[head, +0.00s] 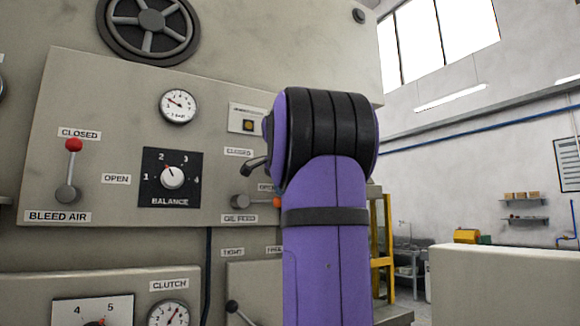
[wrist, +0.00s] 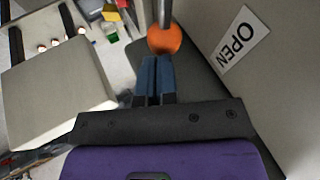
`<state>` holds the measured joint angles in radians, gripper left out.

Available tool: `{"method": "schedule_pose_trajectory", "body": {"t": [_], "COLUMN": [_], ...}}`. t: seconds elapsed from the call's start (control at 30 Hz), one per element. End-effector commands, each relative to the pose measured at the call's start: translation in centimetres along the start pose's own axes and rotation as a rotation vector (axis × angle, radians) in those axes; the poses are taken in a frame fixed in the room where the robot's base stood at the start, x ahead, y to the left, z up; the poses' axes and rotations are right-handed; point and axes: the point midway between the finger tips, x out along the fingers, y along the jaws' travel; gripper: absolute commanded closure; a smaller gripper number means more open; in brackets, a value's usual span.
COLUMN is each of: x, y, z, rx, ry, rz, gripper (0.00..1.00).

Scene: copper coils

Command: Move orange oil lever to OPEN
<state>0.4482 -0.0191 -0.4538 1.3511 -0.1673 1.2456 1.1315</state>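The oil lever's orange knob (wrist: 164,37) sits just beyond my fingertips in the wrist view, on a grey rod. In the head view the grey lever (head: 262,202) stands above the OIL FEED label (head: 239,218) and lies about horizontal, pointing right. My purple arm hides most of its knob end. The OPEN label (wrist: 240,43) is right of the knob in the wrist view and partly hidden in the head view. My gripper (wrist: 155,62) has its two blue fingers together, with nothing visible between them. The tips are at the knob; I cannot tell whether they touch it.
The bleed air lever (head: 71,170) with a red knob and the balance dial (head: 172,177) are on the same panel to the left. A lower panel with a clutch gauge (head: 169,315) stands below. A pale block (head: 500,285) is at right.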

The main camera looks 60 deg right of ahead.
Motion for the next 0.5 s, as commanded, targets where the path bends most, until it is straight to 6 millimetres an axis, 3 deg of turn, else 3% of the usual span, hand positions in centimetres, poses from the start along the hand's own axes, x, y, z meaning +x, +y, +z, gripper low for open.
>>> {"method": "schedule_pose_trajectory", "body": {"t": [0.5], "x": [-9.7], "y": [1.2], "z": [-4.7], "rx": [0.003], "ry": [0.005], "rz": [-0.015], "gripper": [1.00]}}
